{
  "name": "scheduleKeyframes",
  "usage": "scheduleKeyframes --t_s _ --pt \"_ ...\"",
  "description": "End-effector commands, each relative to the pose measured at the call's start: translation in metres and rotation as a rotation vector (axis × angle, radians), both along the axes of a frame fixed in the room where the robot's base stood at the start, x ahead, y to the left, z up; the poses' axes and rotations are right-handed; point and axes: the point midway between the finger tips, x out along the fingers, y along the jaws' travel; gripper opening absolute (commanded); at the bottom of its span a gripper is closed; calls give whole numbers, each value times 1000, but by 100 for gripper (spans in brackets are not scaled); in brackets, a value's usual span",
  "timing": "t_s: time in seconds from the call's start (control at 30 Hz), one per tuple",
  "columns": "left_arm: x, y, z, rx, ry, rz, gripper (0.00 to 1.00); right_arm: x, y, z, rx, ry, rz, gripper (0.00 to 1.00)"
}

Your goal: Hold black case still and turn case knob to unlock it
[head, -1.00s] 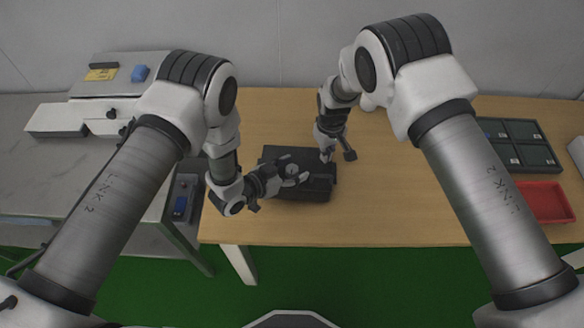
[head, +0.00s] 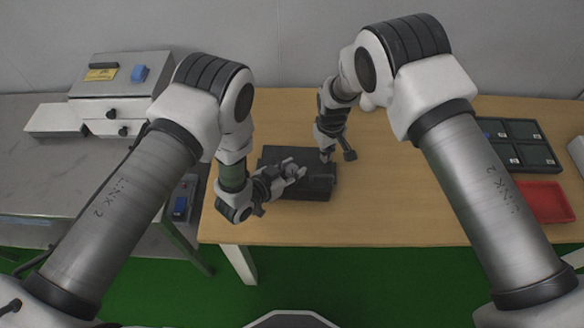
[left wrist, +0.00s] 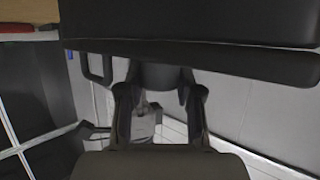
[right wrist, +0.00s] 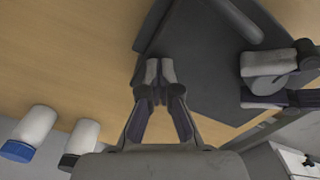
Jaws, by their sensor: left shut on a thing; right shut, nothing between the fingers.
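The black case (head: 312,185) lies on the wooden table in the head view. It also fills the top of the left wrist view (left wrist: 200,25). My left gripper (head: 294,172) reaches over the case from the left. In the left wrist view its two fingers are shut around the dark round knob (left wrist: 160,77), one on each side. My right gripper (head: 327,154) points down at the far right part of the case. In the right wrist view its fingertips (right wrist: 160,75) are together and empty over the case edge (right wrist: 190,45); I cannot tell whether they touch it.
Two white bottles (right wrist: 35,128) stand left in the right wrist view. In the head view a dark divided tray (head: 518,140) and a red tray (head: 545,202) are at the right. A grey bench with a drawer box (head: 125,90) is at the left. Table right of the case is clear.

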Motion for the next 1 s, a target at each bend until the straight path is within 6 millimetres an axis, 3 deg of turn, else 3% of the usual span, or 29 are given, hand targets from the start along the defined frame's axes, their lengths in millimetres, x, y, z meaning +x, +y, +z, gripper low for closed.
scheduleKeyframes --t_s 0.03,0.1,0.47,1.0 --pt "0 0 0 0 1 1 42 0 0 0 0 0 0 0" --pt "0 0 0 0 1 1 62 0 0 0 0 0 0 0" --pt "-3 3 1 1 1 0 62 0 0 0 0 0 0 0" --pt "-81 69 43 0 1 3 62 0 0 0 0 0 0 0"
